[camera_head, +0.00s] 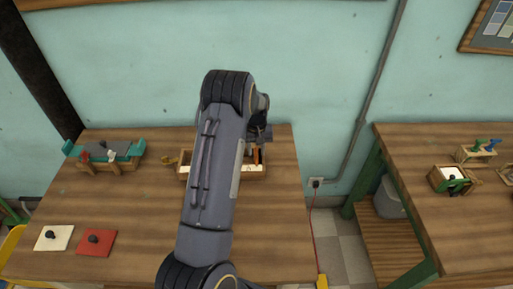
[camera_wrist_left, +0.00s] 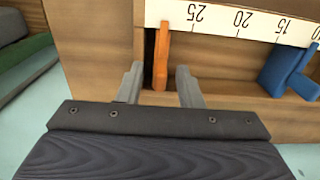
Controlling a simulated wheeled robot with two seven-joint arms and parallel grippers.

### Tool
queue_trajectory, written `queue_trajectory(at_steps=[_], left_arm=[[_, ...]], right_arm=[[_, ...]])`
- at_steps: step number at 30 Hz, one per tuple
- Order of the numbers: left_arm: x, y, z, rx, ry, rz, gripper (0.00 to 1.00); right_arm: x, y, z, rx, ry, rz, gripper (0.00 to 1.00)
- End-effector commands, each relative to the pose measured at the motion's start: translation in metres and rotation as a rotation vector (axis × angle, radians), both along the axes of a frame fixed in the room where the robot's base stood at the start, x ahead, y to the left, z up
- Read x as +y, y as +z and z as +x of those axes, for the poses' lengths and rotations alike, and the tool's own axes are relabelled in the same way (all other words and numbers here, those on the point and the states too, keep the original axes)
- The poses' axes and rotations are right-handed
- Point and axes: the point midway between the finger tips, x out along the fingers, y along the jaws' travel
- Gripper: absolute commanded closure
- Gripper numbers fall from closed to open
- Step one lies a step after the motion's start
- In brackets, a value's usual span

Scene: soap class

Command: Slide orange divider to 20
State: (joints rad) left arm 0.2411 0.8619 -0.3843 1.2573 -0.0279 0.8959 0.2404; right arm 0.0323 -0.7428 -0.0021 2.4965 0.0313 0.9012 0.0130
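The orange divider (camera_wrist_left: 161,55) stands upright in a wooden box (camera_wrist_left: 90,60), just to the left of the 25 mark on the white scale strip (camera_wrist_left: 218,20). It also shows in the head view (camera_head: 256,156). My left gripper (camera_wrist_left: 158,86) is open, one finger on each side of the divider's near end, with gaps visible on both sides. In the head view my left gripper (camera_head: 261,140) is over the box's right part, and my arm hides the box's middle. My right gripper is not in view.
A blue divider (camera_wrist_left: 288,68) stands in the same box at the right, near the low numbers. On the table are a teal-and-grey item on a wooden stand (camera_head: 104,152), a white plate (camera_head: 54,237) and a red plate (camera_head: 97,243). A second table (camera_head: 450,225) stands right.

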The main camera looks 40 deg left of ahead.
Motion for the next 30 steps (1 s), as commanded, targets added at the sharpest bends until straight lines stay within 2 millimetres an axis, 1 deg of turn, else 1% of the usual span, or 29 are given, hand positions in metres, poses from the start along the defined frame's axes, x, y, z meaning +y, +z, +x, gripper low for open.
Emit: queue_trajectory(at_steps=[8, 9, 16, 17, 26, 29, 30], left_arm=[[0.000, -0.003, 0.000, -0.001, 0.001, 0.000, 0.67], [0.000, -0.003, 0.000, -0.001, 0.001, 0.000, 0.69], [0.000, -0.003, 0.000, -0.001, 0.001, 0.000, 0.99], [0.000, -0.003, 0.000, -0.001, 0.001, 0.000, 1.00], [0.002, -0.004, -0.002, -0.001, 0.002, 0.000, 1.00], [0.015, -0.006, -0.012, -0.001, 0.006, 0.001, 1.00], [0.022, -0.006, -0.017, -0.001, 0.007, 0.001, 1.00]], right_arm=[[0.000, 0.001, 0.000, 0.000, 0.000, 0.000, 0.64], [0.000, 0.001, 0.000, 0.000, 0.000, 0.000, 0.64], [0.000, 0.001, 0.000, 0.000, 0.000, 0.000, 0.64], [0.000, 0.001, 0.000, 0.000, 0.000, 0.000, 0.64], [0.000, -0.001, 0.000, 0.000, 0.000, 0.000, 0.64], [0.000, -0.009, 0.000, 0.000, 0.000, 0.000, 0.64], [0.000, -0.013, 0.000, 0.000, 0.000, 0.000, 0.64]])
